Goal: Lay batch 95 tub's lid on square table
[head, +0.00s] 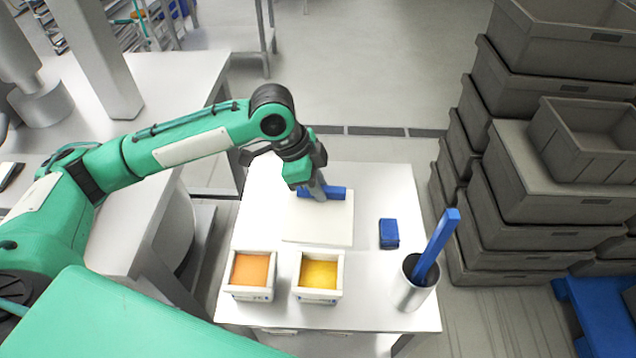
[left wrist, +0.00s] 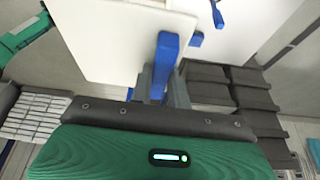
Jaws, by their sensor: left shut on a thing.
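A flat white square lid (head: 318,222) with a blue bar handle (head: 336,193) is at the far middle of the white square table (head: 375,190). My left gripper (head: 317,190) is shut on the handle. The left wrist view also shows the lid (left wrist: 115,45) and the blue handle (left wrist: 165,60) between the fingers. The lid looks level, on or just above the tabletop; I cannot tell which. Two open white tubs stand in front of it, one with orange filling (head: 251,270) and one with yellow filling (head: 319,274). Their labels are too small to read. My right gripper is out of view.
A blue block (head: 389,234) lies right of the lid. A metal cup (head: 412,292) holding a blue paddle-like tool (head: 437,245) stands at the table's right front. Grey crates (head: 545,170) are stacked to the right. Another white table (head: 150,225) stands on the left.

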